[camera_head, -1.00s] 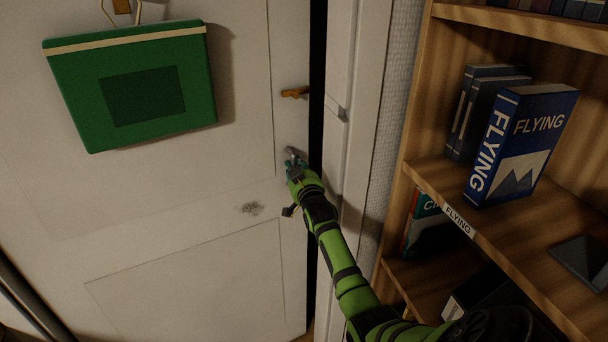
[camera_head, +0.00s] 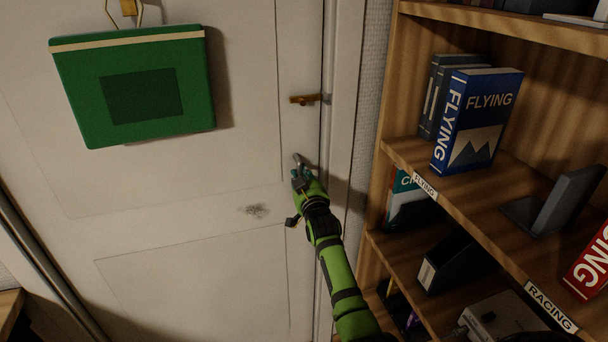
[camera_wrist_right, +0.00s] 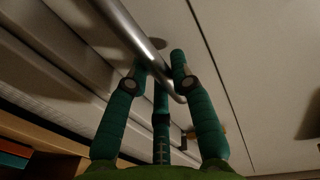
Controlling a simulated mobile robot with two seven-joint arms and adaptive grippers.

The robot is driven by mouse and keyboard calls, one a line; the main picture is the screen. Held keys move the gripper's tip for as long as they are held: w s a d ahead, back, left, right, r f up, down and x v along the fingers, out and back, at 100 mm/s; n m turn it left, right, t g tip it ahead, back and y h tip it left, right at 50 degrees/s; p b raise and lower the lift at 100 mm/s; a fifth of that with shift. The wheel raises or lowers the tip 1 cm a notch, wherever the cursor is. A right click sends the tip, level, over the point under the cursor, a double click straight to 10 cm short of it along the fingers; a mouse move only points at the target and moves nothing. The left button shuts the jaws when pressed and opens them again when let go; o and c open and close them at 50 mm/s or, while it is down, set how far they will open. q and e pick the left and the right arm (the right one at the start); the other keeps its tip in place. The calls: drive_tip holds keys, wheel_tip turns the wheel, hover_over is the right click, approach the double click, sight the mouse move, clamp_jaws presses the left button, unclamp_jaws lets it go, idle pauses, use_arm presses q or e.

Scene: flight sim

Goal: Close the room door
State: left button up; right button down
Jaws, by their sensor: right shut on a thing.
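The white door (camera_head: 190,215) fills the left and middle of the head view. My right gripper (camera_head: 300,178) is at the silver door handle (camera_head: 298,159) near that edge. In the wrist view the teal fingers of my right gripper (camera_wrist_right: 160,75) are closed at the metal bar of the handle (camera_wrist_right: 135,35). The fingers partly hide the handle's end. A brass latch (camera_head: 305,99) is on the door above the handle. My left gripper is not in view.
A green bag-like board (camera_head: 190,75) hangs on the door from a hook. A wooden bookshelf (camera_head: 400,150) stands close on the right, with a blue FLYING book (camera_head: 490,100), a red book (camera_head: 594,262) and a RACING label (camera_head: 550,306). My right arm passes close to the shelf.

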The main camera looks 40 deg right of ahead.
drive_tip(key=c, duration=1.2)
unclamp_jaws()
drive_tip(key=shift+s+a+f, duration=0.1)
drive_tip(key=shift+a+f, duration=0.05)
drive_tip(key=shift+f, duration=0.45)
drive_tip(key=shift+o, duration=0.8)
drive_tip(key=shift+s+r, duration=0.15)
drive_tip(key=shift+r, duration=0.05)
drive_tip(key=v, duration=1.2)
drive_tip(key=shift+s+a+r, duration=0.2)
drive_tip(key=shift+r, duration=0.15)
